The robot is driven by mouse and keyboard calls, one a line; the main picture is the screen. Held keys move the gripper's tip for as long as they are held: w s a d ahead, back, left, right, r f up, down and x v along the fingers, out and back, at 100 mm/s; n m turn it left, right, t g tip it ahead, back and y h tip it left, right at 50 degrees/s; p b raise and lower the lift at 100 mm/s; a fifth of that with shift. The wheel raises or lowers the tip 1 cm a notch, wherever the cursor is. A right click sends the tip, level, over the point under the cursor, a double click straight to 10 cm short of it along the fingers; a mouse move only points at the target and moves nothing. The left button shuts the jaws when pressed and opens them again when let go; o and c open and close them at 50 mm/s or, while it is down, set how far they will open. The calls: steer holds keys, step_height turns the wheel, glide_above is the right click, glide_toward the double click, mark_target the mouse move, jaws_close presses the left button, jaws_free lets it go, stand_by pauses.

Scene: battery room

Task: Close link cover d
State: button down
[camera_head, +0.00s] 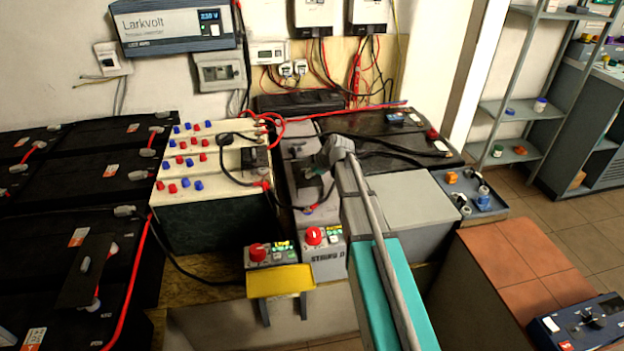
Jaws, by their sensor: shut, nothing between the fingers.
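My arm reaches in from the lower right. My gripper (318,170) is at its end, above the grey battery (284,183) in the middle; it is shut and empty. A small dark piece (310,194) lies just below it, partly hidden, and may be a link cover. I cannot tell its hinge, its label or whether it touches my gripper. A box with a red knob (326,260) in front of that battery bears a label that seems to read "STRING D". A dark flat plate (86,272) sits tilted on the black battery at the left.
White batteries (205,165) with red and blue caps stand left of my gripper. Black cables (190,275) and red cables (128,300) run across the tops. A yellow stand (280,282) is in front. A blue tray (470,190) with small parts lies at the right.

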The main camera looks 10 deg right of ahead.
steer(key=shift+w, duration=0.45)
steer(key=w, duration=1.7)
steer(key=shift+s, duration=0.1)
steer(key=shift+s, duration=1.8)
steer(key=shift+p+v, duration=0.75)
steer(key=shift+v, duration=0.25)
steer(key=p+v, duration=0.6)
steer(key=v, duration=0.2)
steer(key=shift+s+p, duration=0.3)
